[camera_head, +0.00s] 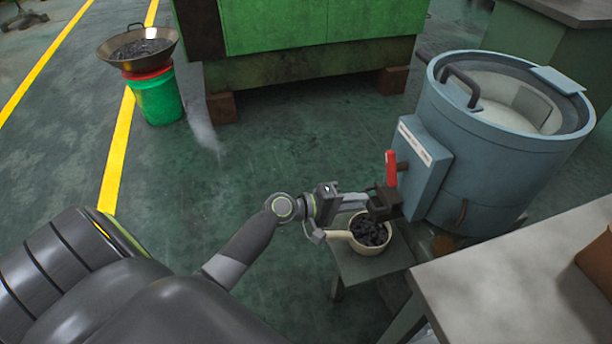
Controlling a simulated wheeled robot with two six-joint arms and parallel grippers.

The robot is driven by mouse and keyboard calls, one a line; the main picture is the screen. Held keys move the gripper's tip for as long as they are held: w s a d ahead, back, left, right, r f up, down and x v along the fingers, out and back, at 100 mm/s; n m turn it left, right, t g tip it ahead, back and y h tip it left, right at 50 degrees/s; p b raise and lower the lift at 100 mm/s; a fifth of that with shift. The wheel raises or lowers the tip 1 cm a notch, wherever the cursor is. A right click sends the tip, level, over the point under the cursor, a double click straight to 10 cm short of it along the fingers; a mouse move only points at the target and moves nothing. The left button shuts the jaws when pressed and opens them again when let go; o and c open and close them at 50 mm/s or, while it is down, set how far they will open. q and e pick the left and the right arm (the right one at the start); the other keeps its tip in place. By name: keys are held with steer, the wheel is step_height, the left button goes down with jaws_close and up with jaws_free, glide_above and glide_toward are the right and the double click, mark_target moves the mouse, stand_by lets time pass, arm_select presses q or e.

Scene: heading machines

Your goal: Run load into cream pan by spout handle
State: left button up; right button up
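A cream pan (370,250) with a short handle pointing left sits on a small low table below the machine's spout. Dark small pieces (369,229) lie in it. The red spout handle (391,168) stands upright on the front of the blue-grey drum machine (480,170), above the dark spout (384,203). My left gripper (358,201) reaches in from the left, its fingertips beside the spout, above the pan's left rim and below the red handle. The finger gap is too small to make out. My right gripper is out of view.
A grey worktable (510,285) fills the lower right, close to the small table (350,268). A green machine (300,50) stands behind on blocks. A wide metal pan (138,62) rests on a green bucket (158,98) at upper left. The floor between is clear.

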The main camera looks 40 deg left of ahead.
arm_select(q)
steer(key=v, duration=1.5)
steer(key=shift+b, duration=0.3)
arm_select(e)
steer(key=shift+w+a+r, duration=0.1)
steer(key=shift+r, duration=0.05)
